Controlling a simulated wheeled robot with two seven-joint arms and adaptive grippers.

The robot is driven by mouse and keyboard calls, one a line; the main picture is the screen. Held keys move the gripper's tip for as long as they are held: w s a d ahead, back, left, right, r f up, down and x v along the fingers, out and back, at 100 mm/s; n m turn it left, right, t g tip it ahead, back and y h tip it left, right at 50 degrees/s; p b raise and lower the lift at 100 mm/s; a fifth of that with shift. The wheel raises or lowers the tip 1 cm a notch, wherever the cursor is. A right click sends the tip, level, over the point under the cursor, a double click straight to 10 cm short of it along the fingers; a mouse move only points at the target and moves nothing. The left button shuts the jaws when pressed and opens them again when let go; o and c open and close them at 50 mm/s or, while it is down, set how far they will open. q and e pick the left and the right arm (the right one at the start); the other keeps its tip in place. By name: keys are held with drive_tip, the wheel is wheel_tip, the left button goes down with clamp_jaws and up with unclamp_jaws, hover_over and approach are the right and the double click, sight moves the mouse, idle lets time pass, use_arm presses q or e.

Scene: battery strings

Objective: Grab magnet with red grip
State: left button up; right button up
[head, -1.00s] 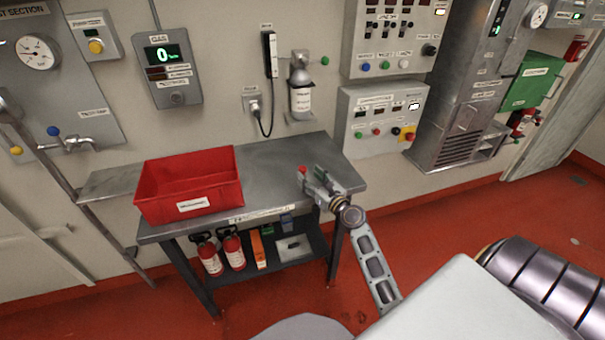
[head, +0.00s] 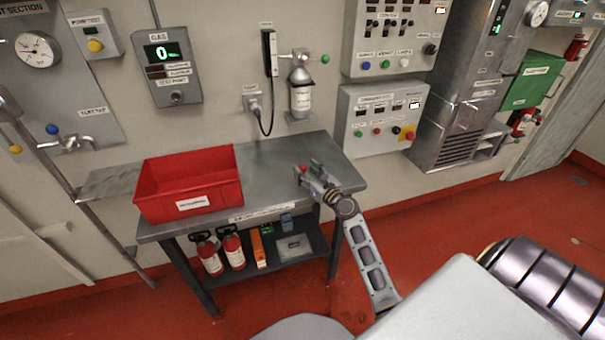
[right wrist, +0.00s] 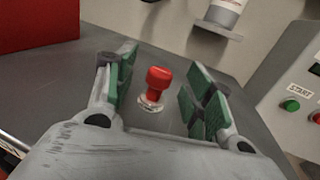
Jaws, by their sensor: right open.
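The magnet with the red grip (right wrist: 157,84) stands upright on the table, a red knob on a pale round base. In the head view its red top (head: 303,168) shows at the tip of my right gripper (head: 310,170). In the right wrist view my right gripper (right wrist: 160,90) is open, with one green-padded finger to each side of the magnet. The fingers appear apart from the magnet. My left gripper is not in view.
A red bin (head: 190,185) stands on the left part of the metal table (head: 262,165). A bottle (head: 301,95) in a wall holder and a grey control panel (head: 383,117) are behind. The lower shelf holds fire extinguishers (head: 233,249). The table between bin and gripper is clear.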

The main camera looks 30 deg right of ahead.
sight(302, 166)
drive_tip(key=shift+w+d, duration=0.1)
drive_tip(key=shift+w, duration=1.5)
drive_tip(key=c, duration=0.9)
drive_tip(key=shift+c, duration=1.2)
drive_tip(key=shift+r, duration=0.7)
wheel_tip(302, 166, up, 7)
drive_tip(key=p, duration=0.3)
drive_tip(key=shift+r, duration=0.2)
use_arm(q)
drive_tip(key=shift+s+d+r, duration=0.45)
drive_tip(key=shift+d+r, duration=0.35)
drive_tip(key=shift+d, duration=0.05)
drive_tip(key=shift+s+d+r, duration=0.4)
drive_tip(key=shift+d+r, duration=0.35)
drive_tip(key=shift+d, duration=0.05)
use_arm(e)
drive_tip(key=shift+r, duration=0.55)
